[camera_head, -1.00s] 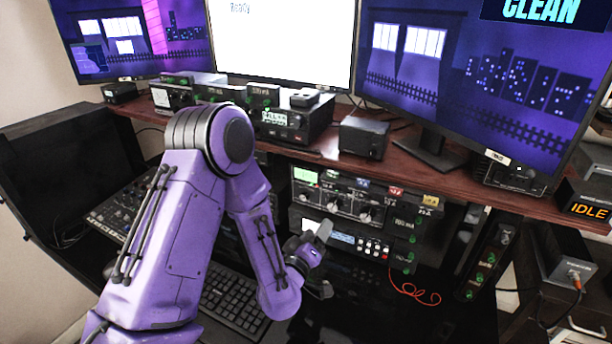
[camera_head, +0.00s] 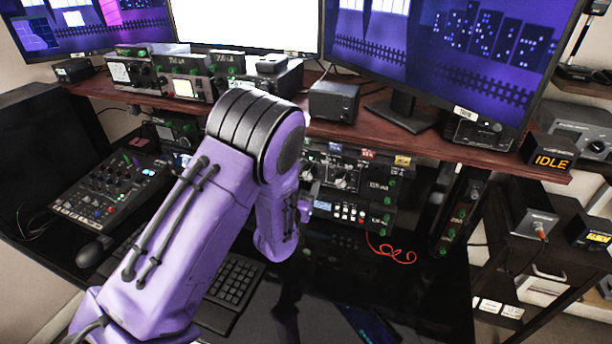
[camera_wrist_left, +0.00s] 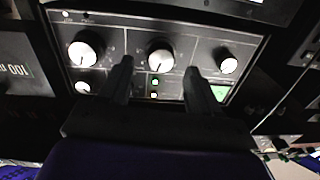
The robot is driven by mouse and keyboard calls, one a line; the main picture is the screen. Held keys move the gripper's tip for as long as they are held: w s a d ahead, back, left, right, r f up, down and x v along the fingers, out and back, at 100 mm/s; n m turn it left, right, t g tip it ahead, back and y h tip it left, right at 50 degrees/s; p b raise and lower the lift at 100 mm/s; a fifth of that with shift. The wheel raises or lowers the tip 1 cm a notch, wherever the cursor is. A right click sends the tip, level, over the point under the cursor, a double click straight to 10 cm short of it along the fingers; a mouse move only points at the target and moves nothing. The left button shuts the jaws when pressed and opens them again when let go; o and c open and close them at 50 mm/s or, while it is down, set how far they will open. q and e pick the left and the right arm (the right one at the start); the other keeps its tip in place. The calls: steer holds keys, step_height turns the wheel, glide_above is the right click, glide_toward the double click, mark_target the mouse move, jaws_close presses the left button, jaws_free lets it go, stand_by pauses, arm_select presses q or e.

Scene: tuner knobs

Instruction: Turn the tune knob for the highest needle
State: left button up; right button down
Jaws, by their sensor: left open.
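The tuner panel (camera_head: 347,173) sits under the wooden shelf in the head view, its left part hidden behind my left arm. In the left wrist view the panel (camera_wrist_left: 122,48) shows three white-faced knobs in a row: one at the left (camera_wrist_left: 86,50), one in the middle (camera_wrist_left: 160,55) and a smaller one at the right (camera_wrist_left: 228,66). A small green meter (camera_wrist_left: 221,92) is partly covered by a finger; its needle cannot be read. My left gripper (camera_wrist_left: 160,76) is open, its fingers either side of the middle knob's line, apparently short of it. My right gripper is not in view.
A lower unit with a lit display (camera_head: 340,211) sits under the tuner. A red cable (camera_head: 392,250) curls beside it. A keyboard (camera_head: 235,283), a mouse (camera_head: 95,251) and a mixer (camera_head: 108,190) are on the desk. The wooden shelf (camera_head: 410,140) overhangs the panel.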

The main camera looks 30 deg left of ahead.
arm_select(q)
steer(key=shift+x, duration=1.4)
steer(key=c, duration=1)
steer(key=n, duration=0.4)
steer(key=shift+c, duration=0.2)
steer(key=o, duration=1)
steer(key=shift+o, duration=0.2)
steer(key=b+v, duration=0.2)
steer(key=v, duration=0.8)
steer(key=shift+s, duration=0.3)
steer(key=shift+r, duration=0.15)
